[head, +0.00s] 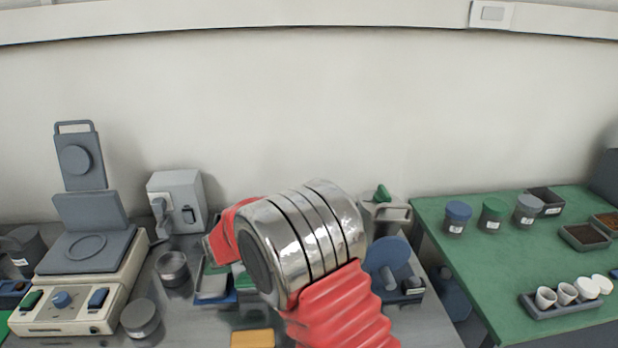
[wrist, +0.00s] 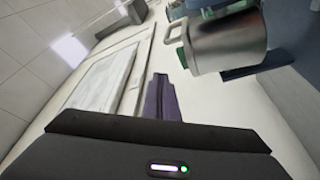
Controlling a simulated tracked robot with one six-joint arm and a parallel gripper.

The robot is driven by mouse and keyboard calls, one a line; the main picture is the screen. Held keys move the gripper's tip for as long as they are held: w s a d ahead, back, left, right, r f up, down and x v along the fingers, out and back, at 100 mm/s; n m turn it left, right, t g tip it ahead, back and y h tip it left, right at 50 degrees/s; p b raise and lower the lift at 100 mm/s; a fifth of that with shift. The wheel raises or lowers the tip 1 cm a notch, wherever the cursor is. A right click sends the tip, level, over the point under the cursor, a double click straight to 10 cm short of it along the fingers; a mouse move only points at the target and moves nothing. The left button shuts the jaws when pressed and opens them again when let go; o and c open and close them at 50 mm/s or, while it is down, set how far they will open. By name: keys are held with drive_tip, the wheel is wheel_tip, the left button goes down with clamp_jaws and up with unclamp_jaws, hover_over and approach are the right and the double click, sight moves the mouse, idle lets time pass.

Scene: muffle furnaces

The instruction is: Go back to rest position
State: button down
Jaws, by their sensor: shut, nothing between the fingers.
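My gripper (wrist: 160,82) shows in the wrist view as narrow dark purple fingers beyond its black body, closed together with nothing between them. In the head view my arm, with shiny metal rings and red sleeves, fills the lower middle. The gripper itself cannot be made out there. In the wrist view a grey metal vessel with a handle (wrist: 228,42) is at the upper right, apart from the fingers.
A control unit with a raised plate (head: 78,290) stands at the left, with a grey box (head: 178,195) behind. Lidded jars (head: 457,218) and a rack of white crucibles (head: 565,305) stand on the green table (head: 500,270) at right.

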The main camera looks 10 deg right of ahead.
drive_tip(key=s+d+n+g+y, duration=0.1)
drive_tip(key=s+d+g+y, duration=0.2)
drive_tip(key=s+d+y, duration=0.4)
drive_tip(key=s+d+g+y, duration=0.2)
drive_tip(key=s+d, duration=0.3)
drive_tip(key=s, duration=0.5)
drive_tip(key=s+a+n+t+y, duration=0.1)
drive_tip(key=s+a+t+y, duration=0.1)
drive_tip(key=s+a+y, duration=0.2)
drive_tip(key=s+a+f+n+t+y, duration=0.1)
drive_tip(key=s+a+t+y, duration=0.2)
drive_tip(key=s+y, duration=0.3)
drive_tip(key=shift+s+a, duration=0.75)
drive_tip(key=shift+s, duration=0.75)
drive_tip(key=c, duration=2.5)
unclamp_jaws()
